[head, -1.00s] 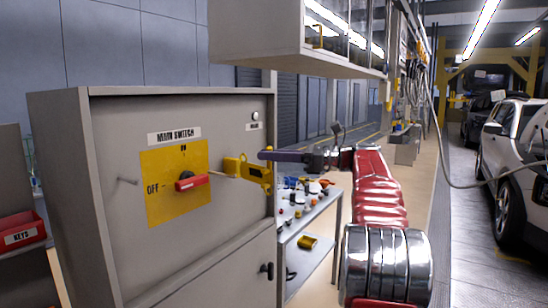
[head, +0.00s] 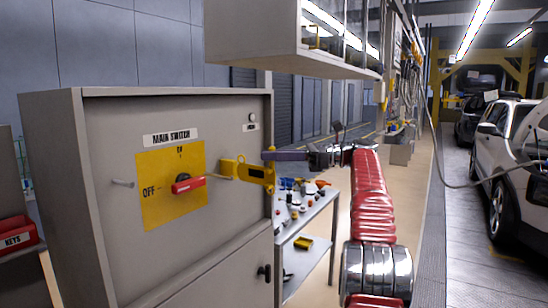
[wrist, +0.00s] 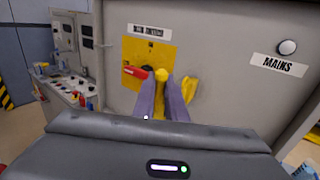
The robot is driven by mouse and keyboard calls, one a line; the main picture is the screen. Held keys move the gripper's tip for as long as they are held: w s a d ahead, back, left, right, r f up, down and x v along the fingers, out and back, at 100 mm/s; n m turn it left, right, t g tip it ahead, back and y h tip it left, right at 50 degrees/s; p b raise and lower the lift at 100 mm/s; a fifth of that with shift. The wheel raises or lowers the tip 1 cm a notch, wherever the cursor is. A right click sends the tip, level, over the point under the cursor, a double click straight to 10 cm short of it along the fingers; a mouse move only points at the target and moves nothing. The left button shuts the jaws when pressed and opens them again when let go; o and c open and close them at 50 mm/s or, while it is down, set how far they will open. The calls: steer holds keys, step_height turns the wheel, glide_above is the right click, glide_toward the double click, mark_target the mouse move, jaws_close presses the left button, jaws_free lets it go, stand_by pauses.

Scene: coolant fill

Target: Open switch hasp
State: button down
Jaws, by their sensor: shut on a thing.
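The yellow hasp (head: 242,171) sticks out to the right of the main switch's red handle (head: 187,185) on the grey cabinet. A thin rod joins it to the handle's side. The handle points right on a yellow plate (head: 153,208); the "OFF" mark is at its left. My gripper (head: 268,155) has its purple fingers at the hasp's outer end. In the wrist view the fingers (wrist: 163,98) are shut on a yellow part (wrist: 161,78) of the hasp; the handle's red end (wrist: 134,72) shows to their left. The fingers partly hide the switch.
A wall cabinet (head: 255,50) hangs above. A workbench (head: 318,218) with small parts stands behind my arm. A red keys bin (head: 17,234) is at far left.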

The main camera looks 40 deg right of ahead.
steer(key=shift+w+d+r+n+g, duration=0.15)
steer(key=shift+w+n+g, duration=0.1)
steer(key=shift+n+g, duration=0.05)
stand_by(0.6)
steer(key=c, duration=1.8)
jaws_free()
